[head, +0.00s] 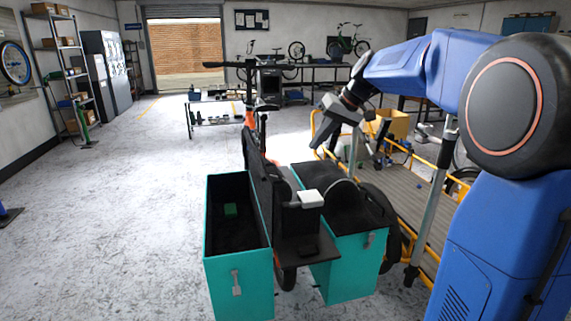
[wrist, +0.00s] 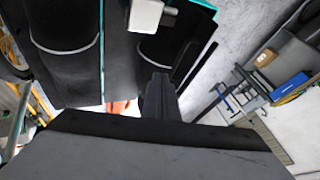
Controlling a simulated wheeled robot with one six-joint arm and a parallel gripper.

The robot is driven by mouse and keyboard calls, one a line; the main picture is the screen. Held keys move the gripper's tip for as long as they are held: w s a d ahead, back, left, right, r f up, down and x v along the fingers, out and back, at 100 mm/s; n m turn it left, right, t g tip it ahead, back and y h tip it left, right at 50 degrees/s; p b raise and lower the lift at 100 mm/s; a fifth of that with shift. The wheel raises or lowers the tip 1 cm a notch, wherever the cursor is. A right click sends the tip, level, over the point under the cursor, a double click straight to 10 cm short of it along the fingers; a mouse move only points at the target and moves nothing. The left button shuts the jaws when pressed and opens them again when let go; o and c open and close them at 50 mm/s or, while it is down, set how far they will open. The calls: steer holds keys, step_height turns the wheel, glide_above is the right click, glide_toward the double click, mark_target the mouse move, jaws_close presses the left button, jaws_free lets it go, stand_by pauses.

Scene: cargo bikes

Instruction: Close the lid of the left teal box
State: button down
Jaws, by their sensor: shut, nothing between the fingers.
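The left teal box (head: 238,288) hangs on the left of the bike's rear and stands open. Its dark inside shows a small green item (head: 231,209). A black upright panel, seemingly its raised lid (head: 261,192), stands along its right side. The right teal box (head: 347,270) has a black top; I cannot tell how its lid stands. My gripper (head: 322,142) is above and behind the right box, well apart from the left box. In the wrist view, its dark fingers (wrist: 159,97) are together and empty, with black panels and teal edges beyond.
The bike's rear rack with a white block (head: 311,199) lies between the boxes. A yellow-railed cargo bed (head: 418,195) stands at the right. A low table (head: 212,117) is behind. The floor (head: 110,220) at the left is clear.

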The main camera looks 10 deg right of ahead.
steer(key=w+a+f, duration=0.4)
steer(key=a+f, duration=0.4)
steer(key=shift+a+f, duration=0.15)
steer(key=shift+f, duration=0.25)
steer(key=shift+a, duration=0.15)
stand_by(0.3)
